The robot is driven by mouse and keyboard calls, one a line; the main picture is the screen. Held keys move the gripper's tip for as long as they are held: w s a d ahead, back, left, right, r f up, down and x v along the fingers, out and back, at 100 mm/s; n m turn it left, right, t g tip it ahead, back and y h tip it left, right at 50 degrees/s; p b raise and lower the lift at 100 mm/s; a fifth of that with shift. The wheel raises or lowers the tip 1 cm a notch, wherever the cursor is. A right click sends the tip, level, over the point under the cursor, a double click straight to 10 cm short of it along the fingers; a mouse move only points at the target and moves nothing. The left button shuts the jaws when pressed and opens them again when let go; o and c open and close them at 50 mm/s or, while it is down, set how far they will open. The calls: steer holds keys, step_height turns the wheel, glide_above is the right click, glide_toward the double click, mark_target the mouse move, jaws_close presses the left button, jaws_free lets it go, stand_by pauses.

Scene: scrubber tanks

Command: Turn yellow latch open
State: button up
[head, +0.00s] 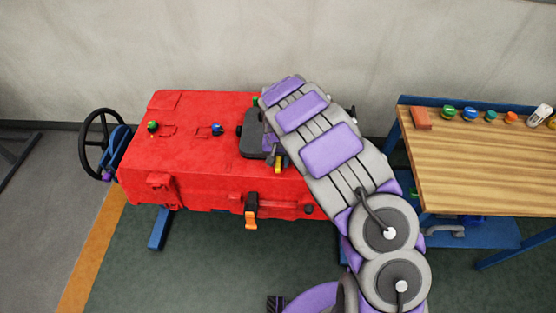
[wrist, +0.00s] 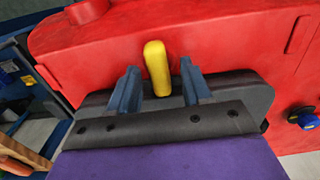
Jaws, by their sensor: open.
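The yellow latch (wrist: 157,62) is a short rounded bar on the red tank (wrist: 225,35). In the wrist view it stands nearly upright, tilted slightly. My gripper (wrist: 159,80) is open, with one blue-grey finger on each side of the latch. Small gaps show between the fingers and the latch, and I see no clear contact. The latch's lower end is close to the dark gripper body. In the head view the yellow latch (head: 279,165) is a small patch near the tank's front top edge, beside my gripper (head: 271,157). My arm hides the tank's right part.
An orange handle (head: 251,212) hangs on the tank's front. A black handwheel (head: 101,140) is at its left end, and a blue knob (head: 217,130) is on top. A wooden workbench (head: 480,170) with several small items stands at the right. Floor in front is open.

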jaws_close()
stand_by(0.4)
